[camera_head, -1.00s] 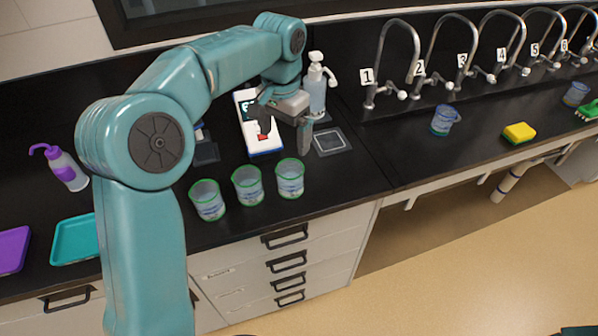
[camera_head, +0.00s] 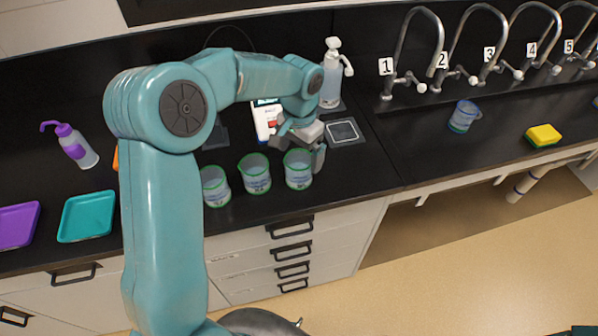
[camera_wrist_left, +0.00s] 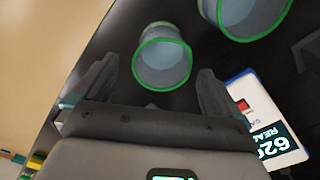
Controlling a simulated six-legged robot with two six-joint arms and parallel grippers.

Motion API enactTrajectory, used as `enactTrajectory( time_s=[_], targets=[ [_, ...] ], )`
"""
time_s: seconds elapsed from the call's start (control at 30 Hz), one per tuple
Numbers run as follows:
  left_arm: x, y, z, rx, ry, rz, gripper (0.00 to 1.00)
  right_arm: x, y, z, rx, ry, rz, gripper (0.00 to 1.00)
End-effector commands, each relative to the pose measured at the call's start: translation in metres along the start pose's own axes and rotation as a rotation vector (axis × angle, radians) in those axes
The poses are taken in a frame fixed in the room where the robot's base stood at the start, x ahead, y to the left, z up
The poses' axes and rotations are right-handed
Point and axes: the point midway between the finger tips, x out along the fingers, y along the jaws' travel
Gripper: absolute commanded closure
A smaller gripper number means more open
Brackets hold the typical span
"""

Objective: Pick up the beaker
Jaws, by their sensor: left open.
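Three clear beakers with green rims stand in a row near the counter's front edge: left beaker (camera_head: 214,188), middle beaker (camera_head: 255,175) and right beaker (camera_head: 298,172). My left gripper (camera_head: 304,150) is low at the back of the right beaker, its jaws open and empty. In the left wrist view, one beaker (camera_wrist_left: 163,64) lies ahead between the open fingers of the left gripper (camera_wrist_left: 154,84), apart from both. A second beaker (camera_wrist_left: 246,14) is cut off at the top. My right gripper is in neither view.
A white device (camera_head: 265,121) is partly hidden behind the left arm; a pump bottle (camera_head: 332,82) stands near it. A blue beaker-like cup (camera_head: 464,116) and yellow sponge (camera_head: 543,135) are at right. A teal tray (camera_head: 87,216) and purple-capped bottle (camera_head: 73,147) are at left.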

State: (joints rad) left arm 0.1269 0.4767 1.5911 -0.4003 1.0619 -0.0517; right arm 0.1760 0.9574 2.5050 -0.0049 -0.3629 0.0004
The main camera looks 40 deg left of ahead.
Motion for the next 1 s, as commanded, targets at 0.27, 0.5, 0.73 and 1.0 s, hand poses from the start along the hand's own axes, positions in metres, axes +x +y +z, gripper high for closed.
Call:
enactTrajectory(
  time_s=[0.27,0.5,0.73,1.0],
  targets=[
    [0.04,-0.005,-0.001,0.001,-0.004,0.001,0.02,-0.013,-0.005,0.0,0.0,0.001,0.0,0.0],
    [0.05,-0.005,-0.002,0.001,-0.001,0.0,0.02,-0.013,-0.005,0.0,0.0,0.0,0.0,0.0],
    [0.049,-0.004,-0.002,0.001,-0.001,0.001,0.5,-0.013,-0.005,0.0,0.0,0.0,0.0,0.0],
    [0.049,-0.004,-0.002,0.001,-0.001,0.001,0.61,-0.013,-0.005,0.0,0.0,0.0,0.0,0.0]
  ],
)
